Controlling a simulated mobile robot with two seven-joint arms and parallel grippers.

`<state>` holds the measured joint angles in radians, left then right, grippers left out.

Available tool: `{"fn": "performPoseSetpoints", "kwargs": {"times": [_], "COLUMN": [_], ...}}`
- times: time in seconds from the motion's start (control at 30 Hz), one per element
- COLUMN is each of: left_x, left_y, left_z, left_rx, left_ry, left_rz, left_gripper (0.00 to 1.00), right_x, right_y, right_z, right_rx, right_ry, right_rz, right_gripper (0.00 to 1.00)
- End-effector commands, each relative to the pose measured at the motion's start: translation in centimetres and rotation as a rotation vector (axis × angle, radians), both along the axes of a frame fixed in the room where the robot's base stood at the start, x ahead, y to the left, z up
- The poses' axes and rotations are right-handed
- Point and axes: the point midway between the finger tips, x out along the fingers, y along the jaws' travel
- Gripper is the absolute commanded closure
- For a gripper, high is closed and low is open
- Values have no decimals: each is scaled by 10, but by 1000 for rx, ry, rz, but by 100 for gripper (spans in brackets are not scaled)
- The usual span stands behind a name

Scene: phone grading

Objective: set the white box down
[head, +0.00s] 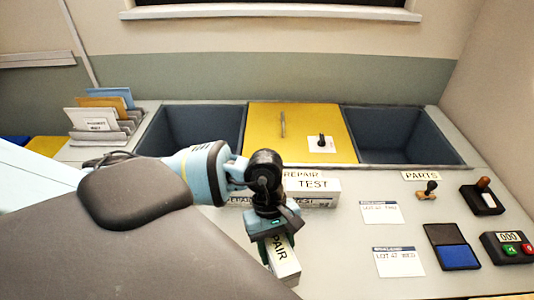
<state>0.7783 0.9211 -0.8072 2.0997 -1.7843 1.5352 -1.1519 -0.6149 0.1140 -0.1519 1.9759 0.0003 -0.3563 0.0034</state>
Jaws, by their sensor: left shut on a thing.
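My left gripper (273,240) comes in from the left and points down, shut on a white box (285,265) with black lettering that ends in "PAIR". The box is at the front middle of the grey worktop (345,265). The gripper hides the box's far end, and I cannot tell whether its underside touches the worktop. Another white box (318,190), lettered "TEST", lies just behind the gripper, partly covered by the arm. My right gripper is not in view.
Behind are two dark bins, left (202,112) and right (395,117), with a yellow panel (300,146) between. At right are two lot cards (380,213) (399,262), a stamp (428,189), an ink pad (457,256) and a counter box (510,247). A file rack (98,130) stands far left.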

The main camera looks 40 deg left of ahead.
Motion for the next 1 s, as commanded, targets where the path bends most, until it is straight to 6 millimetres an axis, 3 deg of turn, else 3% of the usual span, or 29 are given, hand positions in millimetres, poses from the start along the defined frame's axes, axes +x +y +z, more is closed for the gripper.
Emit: {"fn": "performPoseSetpoints", "kwargs": {"times": [0.2, 0.5, 0.7, 1.0], "left_x": [-22, -41, -48, -49], "left_y": [10, 23, 27, 29], "left_z": [-22, -26, -22, -20], "left_rx": [0, 0, -1, -2], "left_ry": [7, 3, 2, 1], "left_rz": [439, 947, 1139, 1201], "left_gripper": [86, 86, 86, 86], "right_x": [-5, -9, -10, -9], "right_y": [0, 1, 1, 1], "right_z": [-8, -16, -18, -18], "right_rx": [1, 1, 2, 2], "right_ry": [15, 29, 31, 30], "right_rz": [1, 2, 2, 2], "right_gripper": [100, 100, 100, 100]}}
